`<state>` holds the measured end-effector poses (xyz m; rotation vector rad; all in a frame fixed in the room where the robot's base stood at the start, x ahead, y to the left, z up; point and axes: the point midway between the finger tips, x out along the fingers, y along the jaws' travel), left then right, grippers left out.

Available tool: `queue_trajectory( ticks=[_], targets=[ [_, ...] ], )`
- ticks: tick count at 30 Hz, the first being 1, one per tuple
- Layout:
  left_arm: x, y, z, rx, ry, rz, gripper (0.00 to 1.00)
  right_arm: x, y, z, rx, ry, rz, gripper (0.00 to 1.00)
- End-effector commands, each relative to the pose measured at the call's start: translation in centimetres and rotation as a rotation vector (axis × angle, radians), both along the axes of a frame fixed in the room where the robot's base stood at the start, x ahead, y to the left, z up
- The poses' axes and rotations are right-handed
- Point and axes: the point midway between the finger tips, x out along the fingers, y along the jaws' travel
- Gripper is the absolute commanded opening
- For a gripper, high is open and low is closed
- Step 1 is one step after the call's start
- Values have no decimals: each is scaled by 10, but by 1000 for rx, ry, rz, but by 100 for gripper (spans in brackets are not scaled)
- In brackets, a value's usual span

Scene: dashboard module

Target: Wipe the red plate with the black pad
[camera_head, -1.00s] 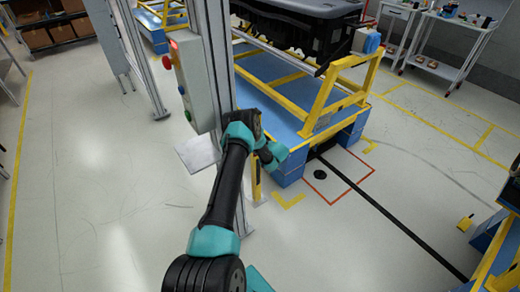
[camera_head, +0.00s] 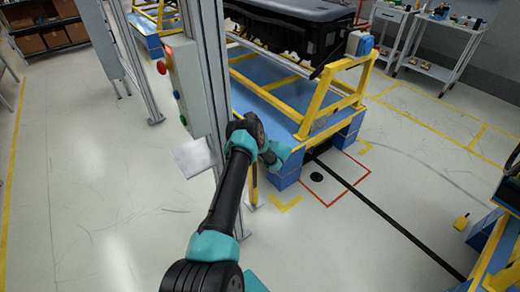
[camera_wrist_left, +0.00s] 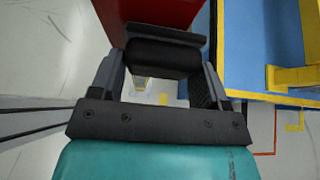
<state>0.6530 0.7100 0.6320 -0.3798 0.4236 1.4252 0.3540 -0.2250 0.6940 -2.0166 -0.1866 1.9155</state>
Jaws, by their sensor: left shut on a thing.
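In the left wrist view my left gripper (camera_wrist_left: 160,64) is shut on the black pad (camera_wrist_left: 162,55), a dark block held between its two fingers. The red plate (camera_wrist_left: 166,11) shows at the top edge of that view, just beyond the pad. I cannot tell whether pad and plate touch. In the head view my left arm reaches up from the bottom middle; its gripper and the red plate cannot be made out there. My right gripper is in neither view.
A metal post (camera_head: 213,75) with a control box (camera_head: 187,85) stands close to my left arm. A pale flat panel (camera_head: 194,157) sits below the box. A blue and yellow cart (camera_head: 290,120) carrying a black case (camera_head: 290,35) stands behind. The floor at left is open.

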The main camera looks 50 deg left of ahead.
Motion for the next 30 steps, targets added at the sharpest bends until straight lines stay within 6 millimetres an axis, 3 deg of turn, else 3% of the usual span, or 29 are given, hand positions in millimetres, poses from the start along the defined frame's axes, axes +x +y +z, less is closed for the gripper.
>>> queue_trajectory(
  ticks=[11, 30],
  targets=[
    [0, -4, 1, 2, -2, 0, 51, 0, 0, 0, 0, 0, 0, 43],
    [-6, -54, 0, 0, 0, -1, 51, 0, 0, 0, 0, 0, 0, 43]
  ],
)
